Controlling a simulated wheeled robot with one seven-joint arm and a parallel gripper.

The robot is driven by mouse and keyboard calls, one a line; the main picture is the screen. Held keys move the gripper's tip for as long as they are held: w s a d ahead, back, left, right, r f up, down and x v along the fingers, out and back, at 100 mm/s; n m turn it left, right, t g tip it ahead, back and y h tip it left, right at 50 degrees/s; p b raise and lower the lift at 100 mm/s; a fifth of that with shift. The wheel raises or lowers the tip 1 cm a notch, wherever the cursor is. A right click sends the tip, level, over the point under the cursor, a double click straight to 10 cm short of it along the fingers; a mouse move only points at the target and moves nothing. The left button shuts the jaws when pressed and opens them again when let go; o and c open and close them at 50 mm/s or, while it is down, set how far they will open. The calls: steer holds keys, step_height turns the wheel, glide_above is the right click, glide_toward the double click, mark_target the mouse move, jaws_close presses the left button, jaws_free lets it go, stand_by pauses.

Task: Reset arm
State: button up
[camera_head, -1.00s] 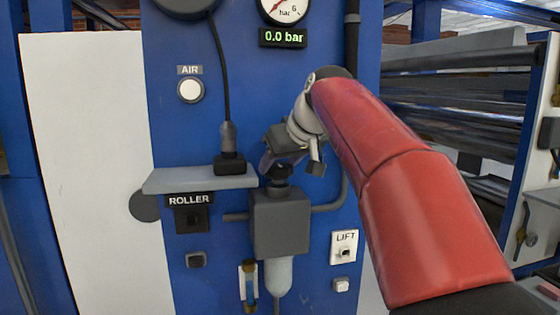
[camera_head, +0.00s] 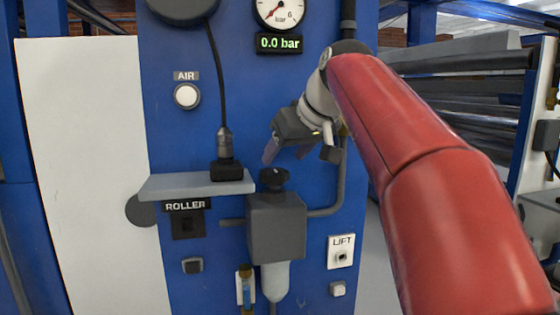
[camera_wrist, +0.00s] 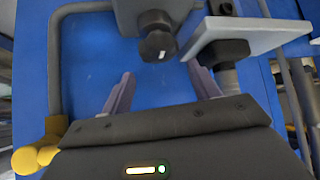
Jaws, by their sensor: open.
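My gripper (camera_head: 283,155) is open and empty in front of the blue panel, just above the black knob (camera_head: 273,179) of the grey regulator box (camera_head: 277,226). In the wrist view my gripper's two fingers (camera_wrist: 163,88) are spread apart with bare blue panel between them. The black knob (camera_wrist: 157,45) shows beyond the fingers there, apart from them. My red arm (camera_head: 420,170) reaches in from the lower right and hides part of the panel's right side.
A grey shelf (camera_head: 180,186) with a black cable plug (camera_head: 227,170) sits left of the regulator. The gauge (camera_head: 280,12) above a 0.0 bar display, the white AIR button (camera_head: 187,96), the ROLLER socket (camera_head: 187,223) and the LIFT switch (camera_head: 341,256) are on the panel.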

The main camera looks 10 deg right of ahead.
steer(key=shift+v, duration=0.9)
steer(key=s+f+m+g+h, duration=0.1)
steer(key=s+f+m, duration=0.1)
steer(key=s+f, duration=1)
steer(key=s+f+m+g+h, duration=0.1)
steer(key=s+f+g+h, duration=0.1)
steer(key=s+f, duration=1)
step_height(320, 180, down, 9)
steer(key=shift+a+r+m, duration=0.2)
steer(key=shift+a+m, duration=0.2)
steer(key=shift+a, duration=0.05)
